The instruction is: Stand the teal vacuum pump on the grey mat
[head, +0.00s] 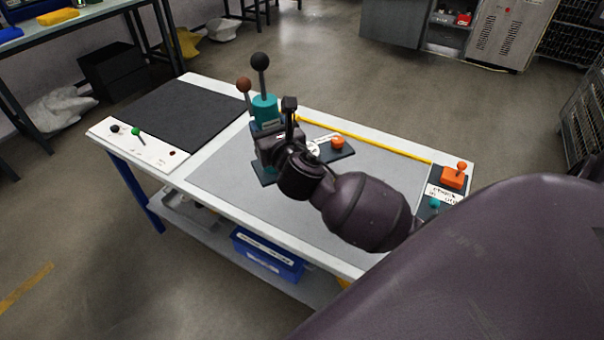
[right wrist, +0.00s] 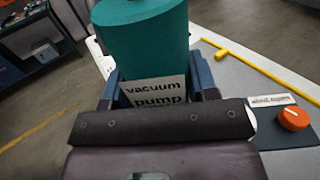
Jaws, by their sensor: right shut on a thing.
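The teal vacuum pump (head: 264,108) is upright at the middle of the bench. In the right wrist view the teal cylinder (right wrist: 145,40) carries a white label reading "vacuum pump". My right gripper (head: 275,132) is shut on it, with a blue-grey finger on each side of the label. Its lower part is hidden, so I cannot tell whether it is raised or resting. A dark grey mat (head: 190,118) lies left of it; a lighter grey surface (head: 225,165) covers the bench middle. My left gripper is not in view.
Rods with a black ball (head: 260,62) and a brown ball (head: 244,85) rise by the pump. An orange-knobbed dark plate (head: 345,152) stands right of it. A white panel (head: 140,146) is at the left, an orange switch (head: 454,177) at the right. The dark mat is clear.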

